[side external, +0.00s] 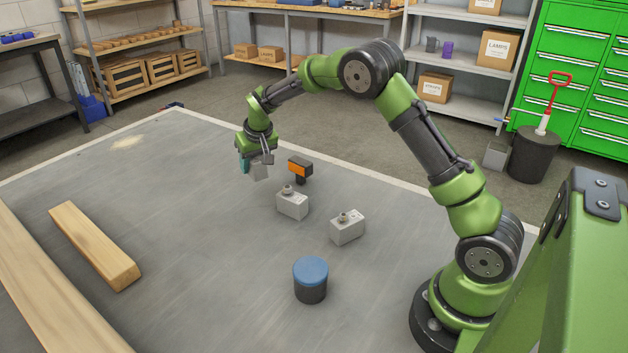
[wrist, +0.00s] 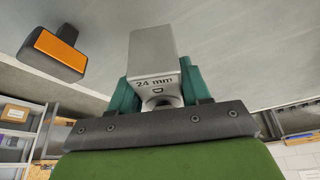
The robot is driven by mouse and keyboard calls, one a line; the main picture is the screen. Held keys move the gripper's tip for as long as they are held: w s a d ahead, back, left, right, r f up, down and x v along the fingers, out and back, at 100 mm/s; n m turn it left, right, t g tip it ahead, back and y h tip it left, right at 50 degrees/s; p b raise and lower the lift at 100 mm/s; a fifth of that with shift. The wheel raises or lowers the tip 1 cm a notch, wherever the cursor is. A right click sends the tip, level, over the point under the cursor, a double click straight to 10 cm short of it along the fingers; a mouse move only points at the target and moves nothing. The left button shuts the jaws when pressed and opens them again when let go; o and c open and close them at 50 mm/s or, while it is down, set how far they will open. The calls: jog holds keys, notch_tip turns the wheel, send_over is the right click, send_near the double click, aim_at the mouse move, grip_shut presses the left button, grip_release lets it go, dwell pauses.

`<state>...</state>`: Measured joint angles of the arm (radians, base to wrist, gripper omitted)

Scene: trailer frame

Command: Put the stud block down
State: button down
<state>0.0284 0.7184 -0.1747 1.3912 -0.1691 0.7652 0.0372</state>
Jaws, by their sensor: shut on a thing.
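My gripper (side external: 256,160) is shut on a light grey stud block (side external: 261,173) over the far part of the grey table. In the wrist view the teal fingers of my gripper (wrist: 160,88) stand on both sides of the block's stud end, and the block (wrist: 154,55) points away from the palm. Its side reads "24 mm". The stud is partly hidden between the fingers. I cannot tell whether the block's far end touches the table. Two similar grey blocks with studs on top, a nearer one (side external: 347,228) and a farther one (side external: 292,205), stand upright on the table.
An orange-faced black device (side external: 300,169) stands just right of my gripper and also shows in the wrist view (wrist: 57,53). A blue-topped dark cylinder (side external: 310,279) stands nearer the front. A wooden beam (side external: 94,245) lies at left. The table (side external: 200,240) is clear between them.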

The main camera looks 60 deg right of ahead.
aim_at(260, 162)
jog(key=shift+f, duration=3.55)
jog(key=shift+f, duration=0.1)
jog(key=c, duration=0.5)
grip_release()
jog(key=shift+f, duration=0.1)
jog(key=v, duration=1.2)
jog(key=s+a+r+t+y, duration=0.1)
jog(key=s+a+r, duration=0.2)
jog(key=s+r, duration=0.45)
jog(key=s+a+r+t+y, duration=0.1)
jog(key=s+a, duration=0.3)
jog(key=s, duration=0.7)
jog(key=s+a+r+t+y, duration=0.1)
jog(key=s+a+r, duration=0.3)
jog(key=s, duration=0.7)
jog(key=shift+a+n+y, duration=0.25)
jog(key=shift+n+y, duration=0.05)
jog(key=shift+y, duration=0.1)
